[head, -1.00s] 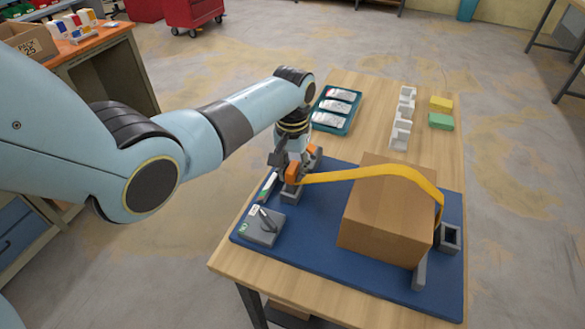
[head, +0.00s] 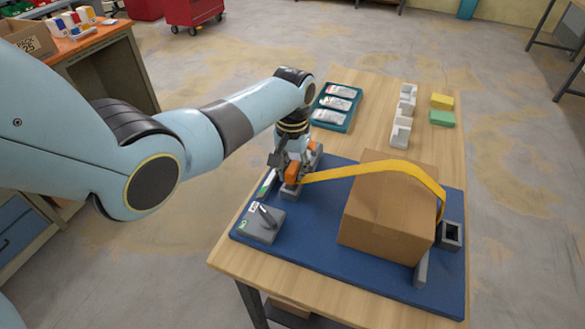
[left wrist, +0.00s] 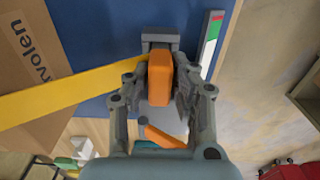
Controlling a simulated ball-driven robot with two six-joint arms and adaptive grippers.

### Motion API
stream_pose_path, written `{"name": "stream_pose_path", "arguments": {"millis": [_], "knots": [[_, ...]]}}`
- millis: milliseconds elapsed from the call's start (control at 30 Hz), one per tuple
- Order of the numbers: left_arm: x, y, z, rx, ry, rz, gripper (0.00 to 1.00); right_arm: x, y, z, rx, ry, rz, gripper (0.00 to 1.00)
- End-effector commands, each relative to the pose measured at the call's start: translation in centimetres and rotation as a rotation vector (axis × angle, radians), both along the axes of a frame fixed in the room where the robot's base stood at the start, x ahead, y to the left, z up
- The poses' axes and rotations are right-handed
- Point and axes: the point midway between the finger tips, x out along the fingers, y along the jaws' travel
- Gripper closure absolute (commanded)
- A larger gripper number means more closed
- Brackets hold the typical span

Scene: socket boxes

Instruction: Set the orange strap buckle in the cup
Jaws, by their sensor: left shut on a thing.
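The orange strap buckle (head: 292,172) is at the left end of a yellow strap (head: 375,169) that runs over the cardboard box. My left gripper (head: 290,179) is shut on the buckle, pointing down. In the left wrist view the buckle (left wrist: 159,80) sits between the two fingers (left wrist: 160,74). A small grey block (head: 290,195) is just below the fingertips; it shows beyond the buckle in the wrist view (left wrist: 160,38). I cannot tell whether they touch. A grey open-topped square cup (head: 451,235) stands right of the box, empty as far as I see. My right gripper is not in view.
The cardboard box (head: 385,215) fills the right of the blue mat (head: 310,245). A grey device with a lever (head: 262,224) sits at the front left. A teal tray (head: 333,108), white holders (head: 402,118) and sponge-like blocks (head: 441,110) are behind.

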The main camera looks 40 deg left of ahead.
Motion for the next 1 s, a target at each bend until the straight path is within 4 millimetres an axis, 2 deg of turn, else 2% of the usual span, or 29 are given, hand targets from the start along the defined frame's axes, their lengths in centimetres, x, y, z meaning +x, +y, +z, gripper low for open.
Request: {"name": "stream_pose_path", "arguments": {"millis": [367,400,600,867,1000], "knots": [[0.0,0.0,-0.6,0.000,-0.001,0.000,1.00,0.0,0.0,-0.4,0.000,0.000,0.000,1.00],[0.0,0.0,-0.5,0.000,-0.001,0.000,0.75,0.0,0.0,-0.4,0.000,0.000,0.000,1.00],[0.0,0.0,-0.5,0.000,-0.001,0.000,0.51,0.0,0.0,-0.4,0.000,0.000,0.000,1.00],[0.0,0.0,-0.4,0.000,0.000,0.000,0.51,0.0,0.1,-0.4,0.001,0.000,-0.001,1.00],[0.1,0.0,0.8,0.001,-0.003,0.000,0.51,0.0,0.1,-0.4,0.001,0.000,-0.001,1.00]]}}
